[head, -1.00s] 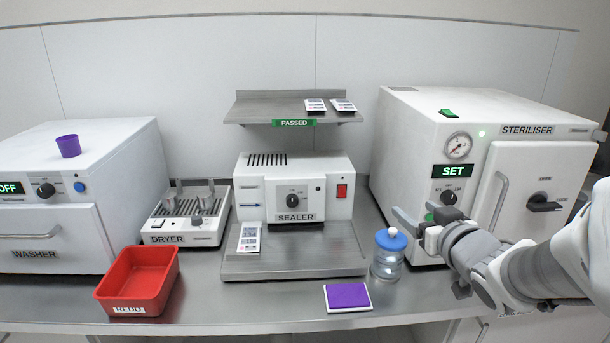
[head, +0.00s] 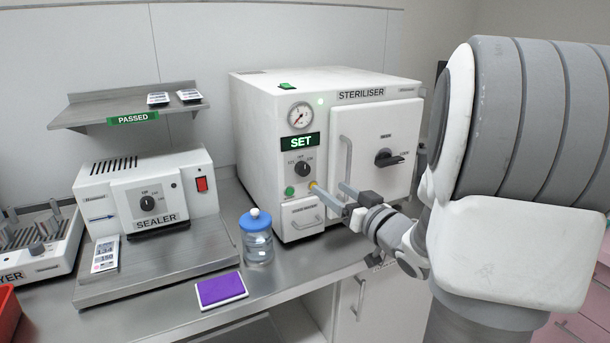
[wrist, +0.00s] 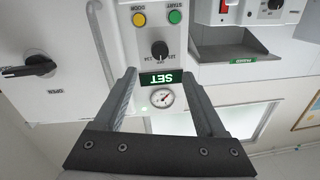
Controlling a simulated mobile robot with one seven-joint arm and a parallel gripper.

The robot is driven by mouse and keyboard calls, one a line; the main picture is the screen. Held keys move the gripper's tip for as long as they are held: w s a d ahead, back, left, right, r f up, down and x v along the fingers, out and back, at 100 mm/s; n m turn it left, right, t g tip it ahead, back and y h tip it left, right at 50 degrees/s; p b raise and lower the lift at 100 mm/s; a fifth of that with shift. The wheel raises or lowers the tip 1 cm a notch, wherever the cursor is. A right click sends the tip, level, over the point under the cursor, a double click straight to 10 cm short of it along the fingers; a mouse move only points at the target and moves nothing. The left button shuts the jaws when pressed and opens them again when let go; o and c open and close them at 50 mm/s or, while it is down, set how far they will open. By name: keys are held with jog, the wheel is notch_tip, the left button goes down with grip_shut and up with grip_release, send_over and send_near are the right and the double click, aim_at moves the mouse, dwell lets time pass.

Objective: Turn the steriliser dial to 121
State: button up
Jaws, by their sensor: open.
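The white steriliser (head: 262,130) stands at the back of the bench, with a green SET display (head: 299,143) on its front. Its black dial (head: 302,169) sits below the display, with small markings around it; I cannot tell surely where it points. In the wrist view, which is upside down, the dial (wrist: 159,50) shows ahead, near the middle. My gripper (head: 331,191) is open and empty, in front of the panel and a little below and right of the dial in the head view. In the wrist view my gripper (wrist: 160,73) frames the display between its fingers, apart from the dial.
The door handle (head: 347,160) and black door latch (head: 388,158) are right of the dial. A green button (head: 290,191) and a yellow button (head: 312,185) lie below it. A blue-capped bottle (head: 257,240), purple pad (head: 220,290) and sealer (head: 150,195) stand to the left.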

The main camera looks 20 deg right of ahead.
aim_at(305, 170)
jog(key=w, duration=0.7)
jog(key=w+a, duration=0.1)
jog(key=w, duration=0.2)
jog(key=shift+w+b, duration=0.25)
jog(key=shift+b, duration=0.05)
grip_shut()
